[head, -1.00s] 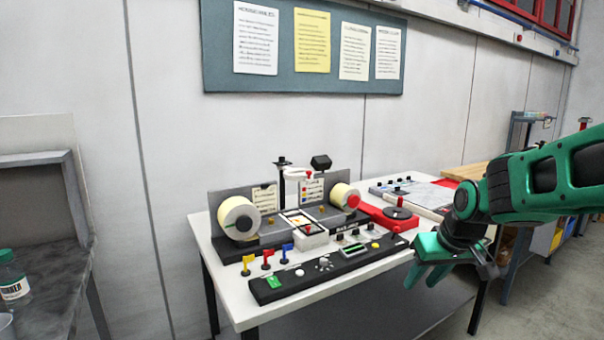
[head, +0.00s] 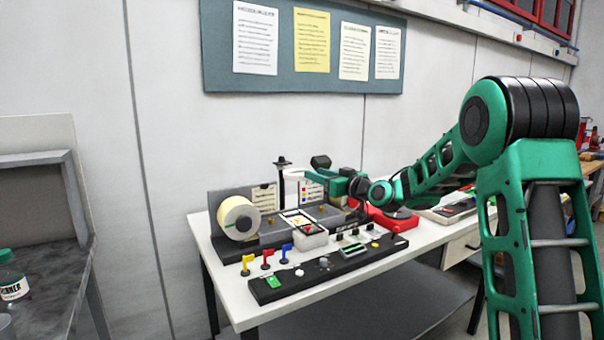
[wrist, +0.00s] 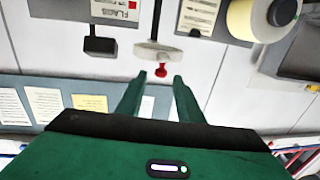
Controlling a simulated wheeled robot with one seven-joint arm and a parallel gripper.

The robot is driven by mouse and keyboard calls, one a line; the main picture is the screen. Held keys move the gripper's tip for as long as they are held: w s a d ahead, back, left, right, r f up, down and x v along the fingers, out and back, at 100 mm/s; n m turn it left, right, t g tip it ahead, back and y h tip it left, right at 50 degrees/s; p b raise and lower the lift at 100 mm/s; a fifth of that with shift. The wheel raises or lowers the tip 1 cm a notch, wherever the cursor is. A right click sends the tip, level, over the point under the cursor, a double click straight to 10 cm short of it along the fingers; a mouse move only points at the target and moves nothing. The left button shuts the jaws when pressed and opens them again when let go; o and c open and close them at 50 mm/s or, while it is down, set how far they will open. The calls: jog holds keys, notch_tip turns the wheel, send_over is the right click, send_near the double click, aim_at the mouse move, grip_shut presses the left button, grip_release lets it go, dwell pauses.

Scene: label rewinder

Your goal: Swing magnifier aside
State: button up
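The magnifier (head: 295,174) is a pale disc on an arm from a dark post (head: 281,185) above the rewinder. In the wrist view, the magnifier (wrist: 157,52) shows edge-on with a red knob (wrist: 161,70) sticking out toward me. My gripper (wrist: 159,78) is open, and the knob sits at the gap between its fingertips. I cannot tell whether a finger touches it. In the head view, my gripper (head: 322,182) reaches in from the right beside the magnifier, and the knob is hidden there.
A label roll (head: 238,218) stands at the left of the rewinder. A black block (head: 320,161) is close behind my gripper. Coloured flags (head: 267,258) and a control panel (head: 325,270) are along the table front. The notice board (head: 300,86) hangs on the wall.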

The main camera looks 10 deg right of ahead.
aim_at(301, 174)
jog(key=x, duration=0.9)
grip_shut()
jog(key=shift+d, duration=0.1)
